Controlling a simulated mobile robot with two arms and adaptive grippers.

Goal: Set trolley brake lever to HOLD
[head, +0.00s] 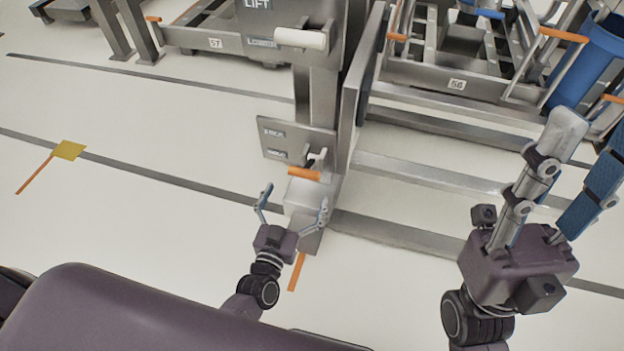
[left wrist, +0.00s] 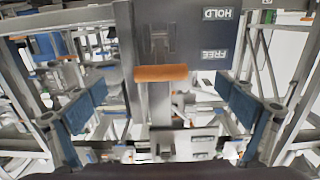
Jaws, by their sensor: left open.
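The brake lever's orange handle (head: 305,173) sticks out from a grey plate (head: 318,140) low on the metal post. In the left wrist view, the handle (left wrist: 161,73) lies crosswise in front of the slotted plate, with an upside-down HOLD label (left wrist: 217,14) and FREE label (left wrist: 213,54) to its right. The handle appears closer to FREE there, but I cannot tell the lever's exact setting. My left gripper (head: 296,196) is open and empty just in front of the handle, apart from it. My right gripper (head: 596,122) is open and empty at the right, away from the lever.
A lift post with a white handle (head: 301,39) rises above the plate. Metal frames marked 57 (head: 215,43) and 56 (head: 457,84) stand behind. A blue bin (head: 590,60) is at upper right. The floor to the left is mostly clear, with a yellow marker (head: 69,150).

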